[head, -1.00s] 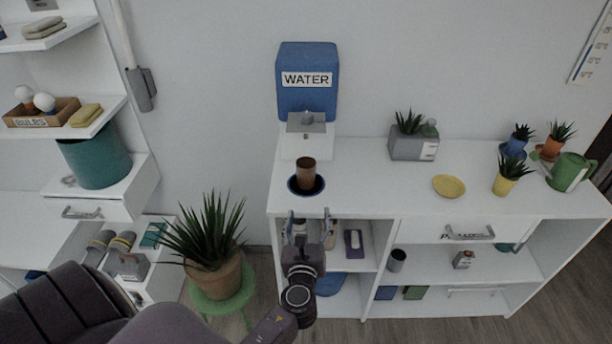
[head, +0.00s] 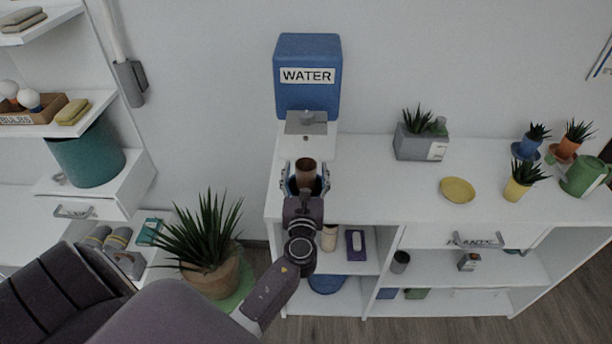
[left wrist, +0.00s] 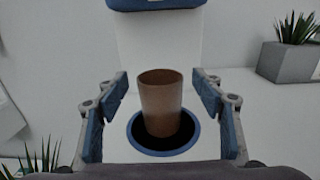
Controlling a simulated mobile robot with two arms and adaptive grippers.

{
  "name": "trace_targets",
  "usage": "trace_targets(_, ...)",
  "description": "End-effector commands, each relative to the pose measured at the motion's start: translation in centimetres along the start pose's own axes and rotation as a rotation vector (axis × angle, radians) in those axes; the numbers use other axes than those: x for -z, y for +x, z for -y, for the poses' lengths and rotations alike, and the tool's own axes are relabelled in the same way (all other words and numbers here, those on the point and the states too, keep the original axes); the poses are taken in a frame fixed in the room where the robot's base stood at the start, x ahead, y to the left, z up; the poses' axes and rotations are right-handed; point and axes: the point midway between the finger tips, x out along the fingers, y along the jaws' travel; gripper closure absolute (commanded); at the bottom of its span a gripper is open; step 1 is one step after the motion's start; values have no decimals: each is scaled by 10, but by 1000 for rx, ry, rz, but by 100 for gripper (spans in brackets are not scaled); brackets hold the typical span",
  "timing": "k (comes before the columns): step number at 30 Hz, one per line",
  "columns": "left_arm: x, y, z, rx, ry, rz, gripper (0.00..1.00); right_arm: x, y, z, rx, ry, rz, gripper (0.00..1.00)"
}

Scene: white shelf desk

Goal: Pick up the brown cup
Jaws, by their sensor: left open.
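The brown cup (head: 306,173) stands upright on a dark saucer with a blue rim, on the white desk top in front of the blue water dispenser. In the left wrist view the cup (left wrist: 160,102) is in the middle, and the saucer's rim (left wrist: 194,139) shows around its base. My left gripper (head: 305,180) is open, with one finger on each side of the cup. In the left wrist view its blue finger pads (left wrist: 162,105) stand apart from the cup, with a gap on both sides. My right gripper is not in view.
The water dispenser (head: 307,75) stands right behind the cup. A large potted plant (head: 209,270) stands at the lower left.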

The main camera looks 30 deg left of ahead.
Motion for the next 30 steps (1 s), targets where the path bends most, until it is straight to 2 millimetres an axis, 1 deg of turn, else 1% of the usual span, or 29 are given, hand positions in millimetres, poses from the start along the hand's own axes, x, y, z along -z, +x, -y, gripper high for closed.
trace_targets(1,-1,8,0,-1,1,2,38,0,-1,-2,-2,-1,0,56)
trace_targets(4,0,18,0,0,0,1,38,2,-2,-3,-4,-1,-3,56)
trace_targets(7,0,22,0,0,-1,0,38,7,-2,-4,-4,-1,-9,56)
trace_targets(13,0,22,0,0,-1,0,38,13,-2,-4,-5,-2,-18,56)
trace_targets(27,0,22,0,0,-1,0,90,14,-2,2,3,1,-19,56)
trace_targets(30,-1,22,0,0,-1,1,90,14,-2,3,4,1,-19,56)
